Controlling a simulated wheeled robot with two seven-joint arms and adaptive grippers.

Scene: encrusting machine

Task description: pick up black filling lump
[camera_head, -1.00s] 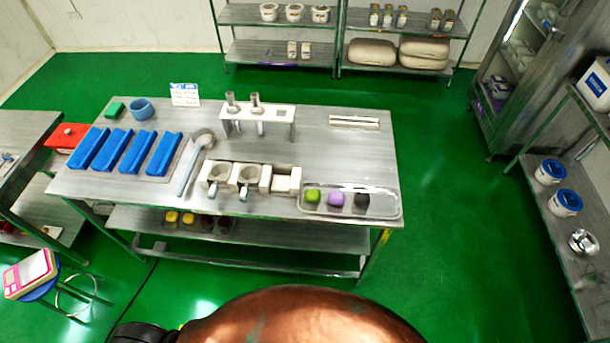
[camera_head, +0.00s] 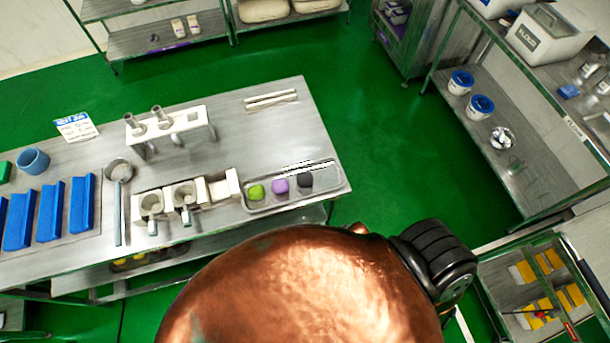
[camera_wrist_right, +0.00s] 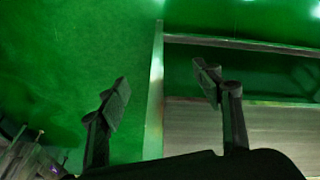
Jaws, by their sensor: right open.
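The black filling lump (camera_head: 305,180) sits at the right end of a metal tray (camera_head: 333,186) on the steel table, in the head view. Beside it to the left in the same tray are a purple lump (camera_head: 280,186) and a green lump (camera_head: 256,192). My right gripper (camera_wrist_right: 165,88) shows in the right wrist view with its two fingers wide apart and nothing between them. Green floor and part of a metal table or shelf frame lie beyond it there. No lump is visible in that view. My left gripper is in neither view.
The table (camera_head: 250,133) also holds white moulds (camera_head: 218,189), a white stand (camera_head: 184,125), a ladle (camera_head: 119,171) and blue trays (camera_head: 50,211). A shelf (camera_head: 511,150) with blue-lidded tubs stands at the right. Green floor lies open between table and shelf.

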